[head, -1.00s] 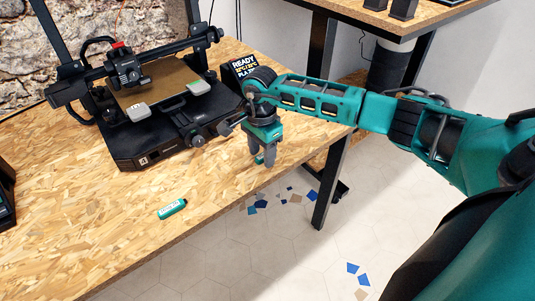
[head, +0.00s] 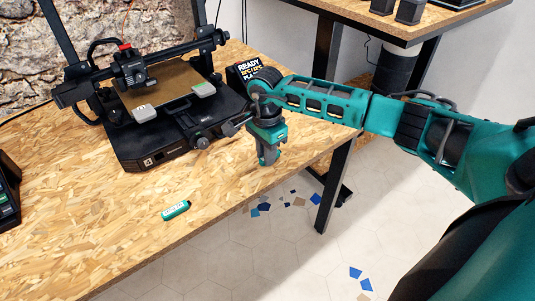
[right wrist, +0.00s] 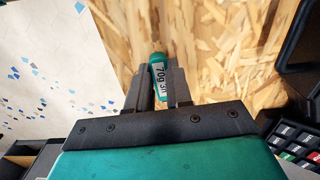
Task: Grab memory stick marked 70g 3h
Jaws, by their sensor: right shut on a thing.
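A green memory stick (right wrist: 158,76) with a white label reading "70g 3h" is between the fingers of my right gripper (right wrist: 158,88) in the right wrist view. The fingers are shut on its sides. In the head view my right gripper (head: 267,160) points down over the table's right part, near the front edge, and hides most of the stick. Another green stick (head: 176,210) with a white label lies on the table to the left; its print is too small to read. My left gripper is not in view.
A black 3D printer (head: 165,115) stands on the chipboard table (head: 100,220), left of my right gripper, with grey pieces on its bed.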

